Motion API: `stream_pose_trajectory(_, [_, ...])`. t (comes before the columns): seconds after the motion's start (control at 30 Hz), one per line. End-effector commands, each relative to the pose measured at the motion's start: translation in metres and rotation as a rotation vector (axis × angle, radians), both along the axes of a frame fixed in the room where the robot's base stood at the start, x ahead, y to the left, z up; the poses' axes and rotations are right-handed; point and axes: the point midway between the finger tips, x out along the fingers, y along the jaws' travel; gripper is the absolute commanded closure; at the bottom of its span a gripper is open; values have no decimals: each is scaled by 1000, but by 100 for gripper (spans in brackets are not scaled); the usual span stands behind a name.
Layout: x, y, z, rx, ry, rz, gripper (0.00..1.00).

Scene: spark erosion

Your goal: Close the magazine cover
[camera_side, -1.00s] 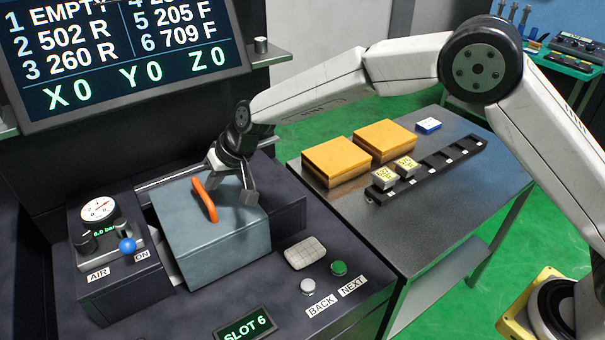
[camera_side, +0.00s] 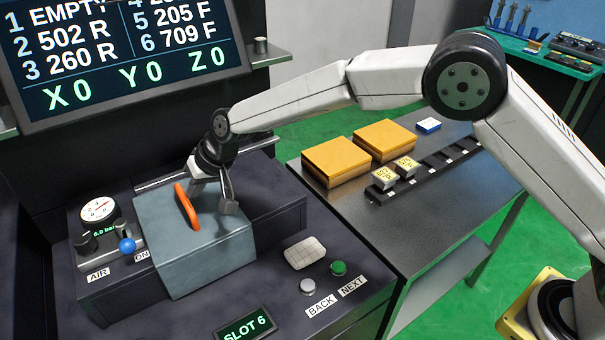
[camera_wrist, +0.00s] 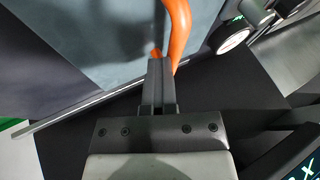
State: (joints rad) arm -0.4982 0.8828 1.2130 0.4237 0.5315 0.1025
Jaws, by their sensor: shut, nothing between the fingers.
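The magazine cover (camera_side: 200,255) is a grey-blue box-shaped hood with an orange handle (camera_side: 187,206) on top. It sits on the dark machine bed, up against the air panel. My gripper (camera_side: 228,205) is low over the cover, just right of the handle. In the wrist view my gripper (camera_wrist: 160,65) has its fingers together and empty, with the tips at the orange handle (camera_wrist: 178,30). They look to be touching its side, not around it. The cover (camera_wrist: 80,35) fills the upper left there. Whatever is under the cover is hidden.
The air panel (camera_side: 100,262) with gauge and blue-knobbed lever (camera_side: 127,245) is close left of the cover. A rail (camera_side: 165,183) runs behind it. BACK (camera_side: 307,287) and NEXT (camera_side: 338,268) buttons are front right. A side table (camera_side: 400,240) holds orange-topped blocks and a rack.

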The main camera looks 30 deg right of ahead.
Motion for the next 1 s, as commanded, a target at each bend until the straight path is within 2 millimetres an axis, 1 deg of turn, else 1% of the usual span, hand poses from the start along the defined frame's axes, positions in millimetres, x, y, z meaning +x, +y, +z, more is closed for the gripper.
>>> stream_pose_trajectory(0.03, [0, 1, 3, 6, -6, 1, 100])
stream_pose_trajectory(0.17, [0, -12, 6, 3, -4, 0, 100])
stream_pose_trajectory(0.37, [0, -42, 11, -2, 0, -2, 100])
stream_pose_trajectory(0.4, [-3, -42, 17, -1, -4, 0, 100])
stream_pose_trajectory(1.0, [-30, -76, 79, -4, -1, 0, 100])
